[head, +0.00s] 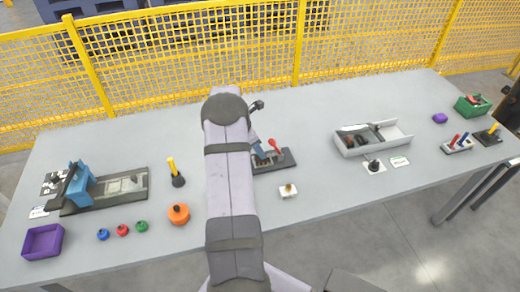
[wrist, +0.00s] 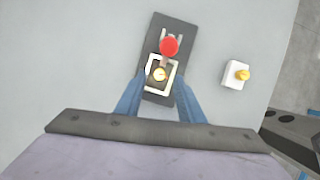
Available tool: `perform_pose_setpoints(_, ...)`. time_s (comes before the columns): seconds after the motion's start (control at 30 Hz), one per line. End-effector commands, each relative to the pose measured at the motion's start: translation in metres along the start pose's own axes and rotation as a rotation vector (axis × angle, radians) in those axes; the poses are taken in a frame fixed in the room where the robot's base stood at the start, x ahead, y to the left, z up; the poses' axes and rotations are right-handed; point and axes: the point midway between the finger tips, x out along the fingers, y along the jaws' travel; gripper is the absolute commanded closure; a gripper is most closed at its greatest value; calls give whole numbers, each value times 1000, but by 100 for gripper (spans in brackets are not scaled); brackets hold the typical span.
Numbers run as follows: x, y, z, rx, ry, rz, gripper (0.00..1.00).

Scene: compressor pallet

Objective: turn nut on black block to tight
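The black block (wrist: 157,100) is a dark plate lying on the table, with a white square frame (wrist: 149,85) on it. A round brass-coloured piece, which looks like the nut (wrist: 160,74), sits inside the frame. A red knob (wrist: 169,47) stands at the far side of the frame. My gripper (wrist: 161,86) is open, its two blue fingers on either side of the block. Nothing shows held between them. In the head view the black block (head: 287,160) and its red lever (head: 273,144) are partly hidden by my arm and a blue finger (head: 258,149).
A white block with a brass knob (head: 288,191) stands just right of the black block. A grey tray (head: 350,148) lies farther right. An orange round piece (head: 179,214) and a yellow-handled tool (head: 174,173) stand left of my arm. A yellow mesh fence (head: 360,55) runs behind.

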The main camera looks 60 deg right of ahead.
Motion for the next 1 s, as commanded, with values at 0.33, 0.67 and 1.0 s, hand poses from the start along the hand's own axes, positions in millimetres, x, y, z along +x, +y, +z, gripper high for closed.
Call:
perform_pose_setpoints(0.33, 23, 0, 0, 0, 0, 1, 65)
perform_pose_setpoints(0.67, 23, 0, 0, 1, 0, 1, 81)
perform_pose_setpoints(1.0, 25, 2, 0, 37, -3, -13, 100)
